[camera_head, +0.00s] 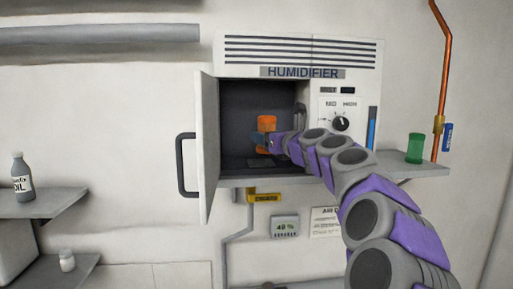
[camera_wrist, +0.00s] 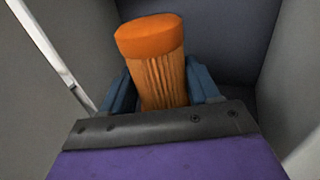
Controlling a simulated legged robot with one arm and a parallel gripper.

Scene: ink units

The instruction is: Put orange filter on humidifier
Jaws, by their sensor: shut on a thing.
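The orange filter (camera_head: 267,123) is a ribbed cylinder with a smooth orange cap. It also shows in the wrist view (camera_wrist: 151,62), tilted slightly, between the blue fingers of my gripper (camera_wrist: 160,92). My gripper (camera_head: 266,140) is shut on the filter inside the open compartment of the white humidifier (camera_head: 349,75). The compartment is dark grey inside, with dark flat parts on its floor. The filter's lower end is hidden by my gripper, so I cannot tell whether it touches the floor.
The humidifier door (camera_head: 207,150) stands open on the left, with a dark handle. A green container (camera_head: 415,148) stands on the shelf (camera_head: 425,170) at right, near a copper pipe (camera_head: 442,75). An oil bottle (camera_head: 22,178) stands on a left shelf.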

